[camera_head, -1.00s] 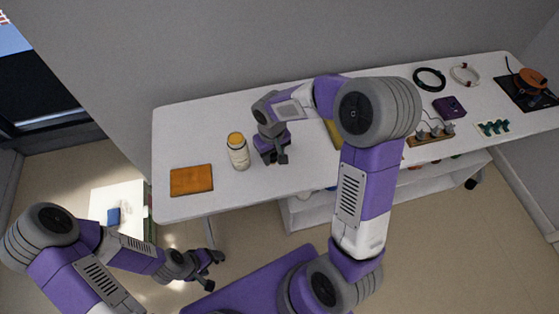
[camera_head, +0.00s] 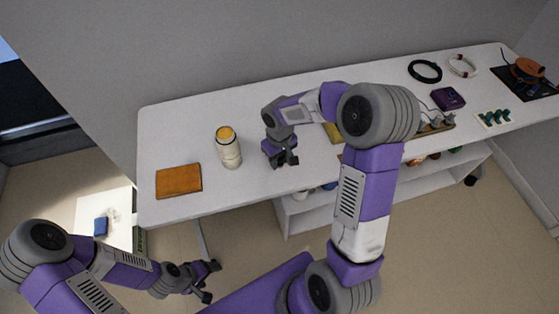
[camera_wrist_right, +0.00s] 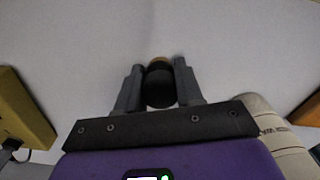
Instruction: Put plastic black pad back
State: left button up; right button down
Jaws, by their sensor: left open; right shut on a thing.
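My right gripper (camera_head: 284,162) is over the table, to the right of a white jar. In the right wrist view its fingers (camera_wrist_right: 158,72) are shut on a small dark round thing (camera_wrist_right: 160,88) with a brownish far edge. I cannot tell for sure whether this is the plastic black pad. In the head view the held thing is too small to make out. My left gripper (camera_head: 209,280) is open and empty, low in front of the table's left part.
The white table (camera_head: 200,125) bears the jar (camera_head: 229,150), an orange-brown slab (camera_head: 178,181), a yellow block (camera_wrist_right: 22,112), a black ring (camera_head: 425,71), a white ring (camera_head: 462,66), a purple box (camera_head: 448,99) and a black mat (camera_head: 541,95) with an orange device (camera_head: 527,69).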

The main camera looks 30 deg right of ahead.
jog(key=shift+f, duration=0.15)
jog(key=c, duration=0.7)
grip_release()
jog(key=shift+c, duration=0.2)
jog(key=shift+r, duration=0.35)
notch_tip(320, 180, up, 12)
jog(key=p, duration=0.4)
jog(key=shift+f, duration=0.15)
